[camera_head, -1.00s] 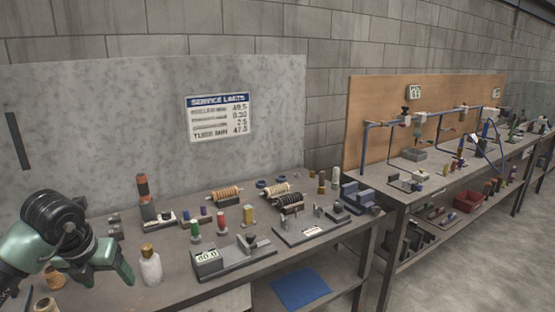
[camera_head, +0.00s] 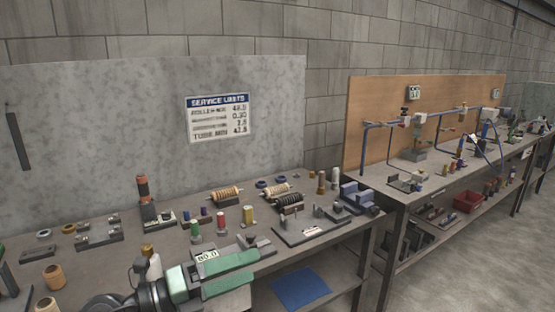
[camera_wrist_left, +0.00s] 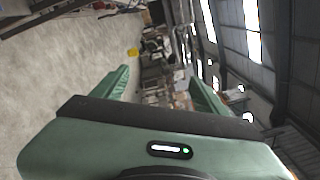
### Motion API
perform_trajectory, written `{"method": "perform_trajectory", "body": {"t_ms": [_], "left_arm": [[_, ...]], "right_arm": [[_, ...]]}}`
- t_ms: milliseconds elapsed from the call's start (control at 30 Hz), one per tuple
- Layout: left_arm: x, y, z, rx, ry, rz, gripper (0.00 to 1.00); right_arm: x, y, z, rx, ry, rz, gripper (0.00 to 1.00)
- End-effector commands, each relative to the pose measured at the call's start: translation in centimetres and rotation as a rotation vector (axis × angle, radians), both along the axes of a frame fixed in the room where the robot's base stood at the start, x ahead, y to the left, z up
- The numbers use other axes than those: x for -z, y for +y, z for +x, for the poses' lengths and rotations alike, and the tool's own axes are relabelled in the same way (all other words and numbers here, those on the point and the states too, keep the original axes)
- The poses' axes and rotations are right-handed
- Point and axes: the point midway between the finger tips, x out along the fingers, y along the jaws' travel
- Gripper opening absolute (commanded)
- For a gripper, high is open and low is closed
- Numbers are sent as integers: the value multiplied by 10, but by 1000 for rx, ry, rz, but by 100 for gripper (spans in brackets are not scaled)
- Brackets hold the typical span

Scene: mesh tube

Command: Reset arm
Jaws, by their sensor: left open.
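My left gripper (camera_head: 228,276) is at the front of the near bench in the head view, in front of the small device with a numeric display (camera_head: 207,256). It points to the right and partly covers that device and a white bottle (camera_head: 154,266). In the left wrist view its two green fingers (camera_wrist_left: 160,92) stand apart with nothing between them. Beyond them show the floor and distant, blurred shelving. My right gripper is not in view.
The near bench (camera_head: 80,270) holds spools, coloured cylinders, coils and metal blocks. A grey panel with a service limits sign (camera_head: 217,118) stands behind it. A blue mat (camera_head: 301,288) lies on the lower shelf. A second bench with a red bin (camera_head: 467,201) stands at right.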

Motion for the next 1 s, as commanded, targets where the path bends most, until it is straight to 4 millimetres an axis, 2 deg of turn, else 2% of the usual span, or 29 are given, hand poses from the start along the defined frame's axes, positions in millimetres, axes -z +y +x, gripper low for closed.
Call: {"method": "perform_trajectory", "body": {"t_ms": [33, 67, 133, 200, 267, 367, 400, 467, 533, 600, 700, 800, 1000], "left_arm": [[-18, 0, -5, -39, 20, -177, 73], [-28, 4, -5, -73, 37, -281, 73], [-45, 25, -2, -174, 89, -510, 73], [-46, 55, 4, -301, 170, -721, 73], [-34, 86, 9, -432, 261, -882, 73], [12, 135, 10, -678, 451, -1102, 73], [39, 151, 6, -784, 541, -1169, 73], [80, 169, -5, -932, 674, -1242, 73], [128, 183, -26, -1095, 833, -1292, 73], [173, 188, -53, -1245, 996, -1312, 73], [223, 185, -95, -1417, 1202, -1300, 73], [257, 177, -134, -1540, 1371, -1263, 73], [295, 158, -202, -1705, 1637, -1158, 73]], "right_arm": [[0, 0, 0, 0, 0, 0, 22], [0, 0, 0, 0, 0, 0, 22], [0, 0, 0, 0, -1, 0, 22], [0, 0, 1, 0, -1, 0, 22], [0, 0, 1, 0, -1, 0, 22], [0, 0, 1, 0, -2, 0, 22], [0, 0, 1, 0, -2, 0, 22], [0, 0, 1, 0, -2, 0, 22], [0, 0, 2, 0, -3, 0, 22], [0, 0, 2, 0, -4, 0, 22], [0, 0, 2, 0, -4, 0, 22], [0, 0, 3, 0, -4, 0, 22], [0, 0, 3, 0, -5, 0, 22]]}}
